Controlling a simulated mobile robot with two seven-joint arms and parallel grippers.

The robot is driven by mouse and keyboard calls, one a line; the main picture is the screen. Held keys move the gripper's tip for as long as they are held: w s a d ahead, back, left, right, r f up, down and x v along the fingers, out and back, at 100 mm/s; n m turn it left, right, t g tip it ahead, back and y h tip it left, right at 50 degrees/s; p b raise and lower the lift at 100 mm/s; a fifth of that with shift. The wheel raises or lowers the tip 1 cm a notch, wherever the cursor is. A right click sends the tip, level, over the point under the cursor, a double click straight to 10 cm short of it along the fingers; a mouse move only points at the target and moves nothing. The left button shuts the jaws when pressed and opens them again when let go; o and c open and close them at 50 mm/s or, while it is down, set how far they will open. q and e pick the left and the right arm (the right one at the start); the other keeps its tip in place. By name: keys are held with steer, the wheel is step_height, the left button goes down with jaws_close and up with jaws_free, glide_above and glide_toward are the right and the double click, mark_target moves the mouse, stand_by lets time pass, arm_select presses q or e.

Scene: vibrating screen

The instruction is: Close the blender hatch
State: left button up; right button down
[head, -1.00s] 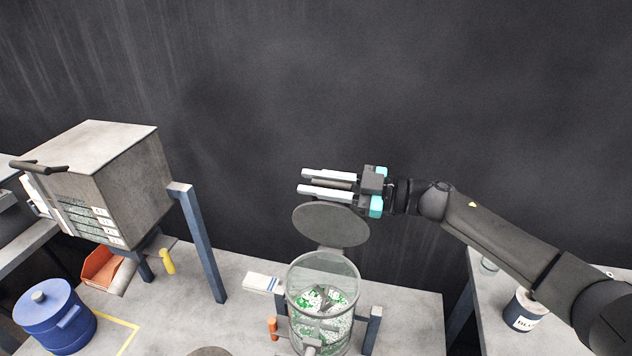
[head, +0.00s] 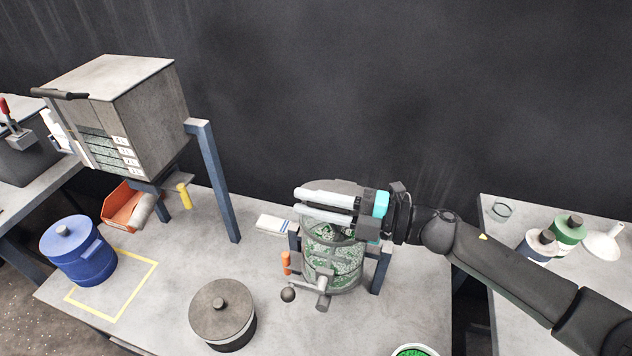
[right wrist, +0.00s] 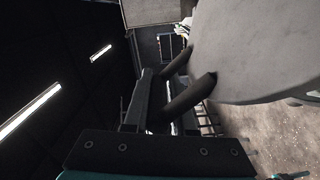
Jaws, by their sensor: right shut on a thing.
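The blender (head: 335,265) is a clear cylinder with green and white bits inside, standing on the middle table. Its round grey hatch (head: 345,185) shows as a rim behind my right gripper, tilted over the back of the opening; the gripper hides most of it. My right gripper (head: 298,202) is above the blender, its white fingers pointing left, shut on the hatch's dark handle. In the right wrist view the hatch (right wrist: 260,50) is a large grey disc, with dark handle posts (right wrist: 190,97) reaching to the fingers. My left gripper is not in view.
A grey lidded pot (head: 222,315) stands front left of the blender, and a blue canister (head: 78,250) farther left. A grey box machine (head: 125,120) stands at the back left. Bottles (head: 568,235) and a funnel (head: 605,240) are on the right table.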

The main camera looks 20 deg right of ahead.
steer(key=shift+s+a+f+b, duration=0.15)
steer(key=shift+s+f+b, duration=0.1)
steer(key=shift+f, duration=0.45)
steer(key=shift+s+a+f+b, duration=0.1)
steer(key=shift+s+f+b, duration=0.1)
steer(key=shift+f, duration=0.5)
steer(key=c, duration=0.9)
jaws_free()
steer(key=shift+w, duration=0.1)
steer(key=shift+o, duration=0.5)
steer(key=v, duration=1.5)
steer(key=shift+s, duration=0.2)
